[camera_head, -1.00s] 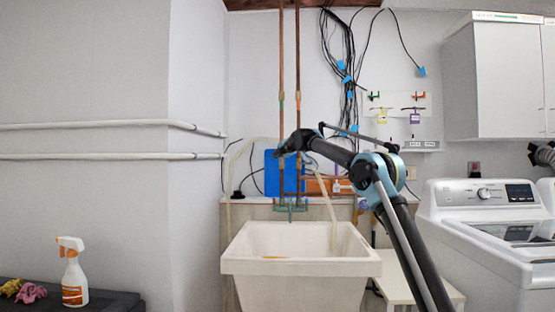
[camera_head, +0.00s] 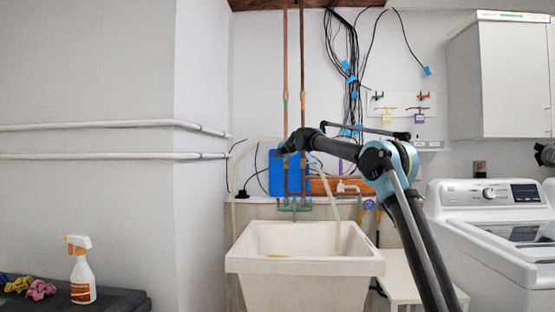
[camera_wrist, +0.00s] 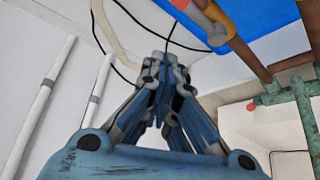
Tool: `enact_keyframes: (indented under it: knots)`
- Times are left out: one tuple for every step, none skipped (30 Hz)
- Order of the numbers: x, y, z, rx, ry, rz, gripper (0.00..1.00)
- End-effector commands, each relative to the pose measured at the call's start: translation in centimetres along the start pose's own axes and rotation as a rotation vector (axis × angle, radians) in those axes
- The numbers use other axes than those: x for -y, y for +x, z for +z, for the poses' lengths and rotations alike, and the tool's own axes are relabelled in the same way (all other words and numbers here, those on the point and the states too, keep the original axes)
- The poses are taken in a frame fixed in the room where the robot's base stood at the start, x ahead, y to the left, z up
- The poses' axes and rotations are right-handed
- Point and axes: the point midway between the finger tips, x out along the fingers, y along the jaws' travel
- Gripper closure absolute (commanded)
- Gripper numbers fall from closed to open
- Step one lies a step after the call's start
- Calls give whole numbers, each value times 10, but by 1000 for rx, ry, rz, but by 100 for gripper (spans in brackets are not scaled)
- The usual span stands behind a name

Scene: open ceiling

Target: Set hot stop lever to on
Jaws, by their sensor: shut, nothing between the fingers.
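My gripper (camera_head: 281,151) reaches over the back of the sink, in front of a blue panel (camera_head: 276,175); its fingers are small and dark there. In the wrist view its fingers (camera_wrist: 165,62) are shut together and hold nothing. A lever-like part with a red end and orange body (camera_wrist: 205,18) sits by a copper pipe at the top of the wrist view, apart from the fingertips. A green tap body (camera_wrist: 297,112) with a small red tip is at the right. I cannot tell which part is the hot stop lever, or its setting.
A white utility sink (camera_head: 305,266) stands below. Copper pipes (camera_head: 303,60) run up the wall. A wall board (camera_head: 404,105) carries coloured small valves and tags. A white washer (camera_head: 485,235) is at right. A spray bottle (camera_head: 82,270) stands on a dark surface at left.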

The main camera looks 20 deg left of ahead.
Motion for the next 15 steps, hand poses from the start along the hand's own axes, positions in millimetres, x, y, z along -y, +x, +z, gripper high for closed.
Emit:
enact_keyframes:
  knots:
    - [2, -7, 0, 1, 0, 0, 100]
    - [2, -10, 0, 1, 0, 0, 100]
    - [4, -15, 1, 1, 1, -1, 100]
    - [5, -18, 1, 2, 1, -1, 100]
    - [6, -22, 1, 2, 1, -1, 100]
    - [7, -26, 1, 2, 1, -1, 100]
    - [8, -29, 0, 2, 1, -1, 100]
    - [8, -32, 0, 2, 1, -1, 100]
    - [9, -36, 0, 2, 1, -1, 100]
    - [10, -38, 0, 2, 1, -1, 100]
    - [10, -41, 0, 2, 1, -1, 100]
    - [11, -44, 0, 2, 1, -1, 100]
    - [12, -45, 0, 2, 1, -1, 100]
    - [12, -47, 0, 2, 1, -1, 100]
    - [13, -48, -1, 2, 1, -1, 100]
